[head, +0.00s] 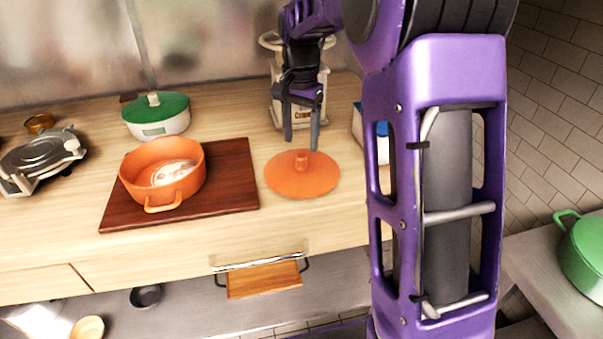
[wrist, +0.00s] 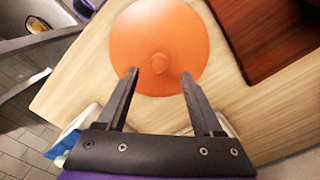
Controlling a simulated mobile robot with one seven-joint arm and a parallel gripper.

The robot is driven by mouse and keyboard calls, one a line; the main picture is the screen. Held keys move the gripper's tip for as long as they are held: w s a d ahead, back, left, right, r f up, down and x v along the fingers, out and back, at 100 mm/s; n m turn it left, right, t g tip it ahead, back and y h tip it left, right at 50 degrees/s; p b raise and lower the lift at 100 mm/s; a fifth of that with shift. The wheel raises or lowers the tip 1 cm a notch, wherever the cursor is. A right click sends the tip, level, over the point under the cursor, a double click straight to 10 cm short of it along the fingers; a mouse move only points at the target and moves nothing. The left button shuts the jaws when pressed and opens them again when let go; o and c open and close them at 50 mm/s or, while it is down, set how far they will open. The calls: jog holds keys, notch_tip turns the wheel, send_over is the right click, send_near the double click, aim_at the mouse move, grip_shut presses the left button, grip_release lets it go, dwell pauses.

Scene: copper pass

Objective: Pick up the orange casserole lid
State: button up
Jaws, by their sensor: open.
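The orange casserole lid (head: 302,175) lies flat on the wooden counter, to the right of the dark red board, with its small knob on top. In the wrist view the lid (wrist: 160,32) lies beyond the fingers, and its knob shows between the fingertips. My gripper (head: 301,147) is open above the lid's back part, with its fingers pointing down; it also shows in the wrist view (wrist: 158,75). Nothing is between the fingers except the view of the knob, and the exact height above it is hard to tell. The orange casserole pot (head: 140,180) stands open on the board.
The dark red board (head: 236,190) lies left of the lid. A green-lidded white pot (head: 160,125), a portable burner (head: 38,160) and a white scale-like appliance (head: 296,103) stand at the back. A white and blue box (head: 357,122) is right of the lid. Counter in front of it is clear.

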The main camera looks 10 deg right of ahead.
aim_at(302, 155)
notch_tip(302, 155, down, 5)
jog(key=shift+s+d+f+b, duration=0.1)
jog(key=shift+f+b, duration=0.1)
jog(key=shift+b, duration=0.5)
grip_shut()
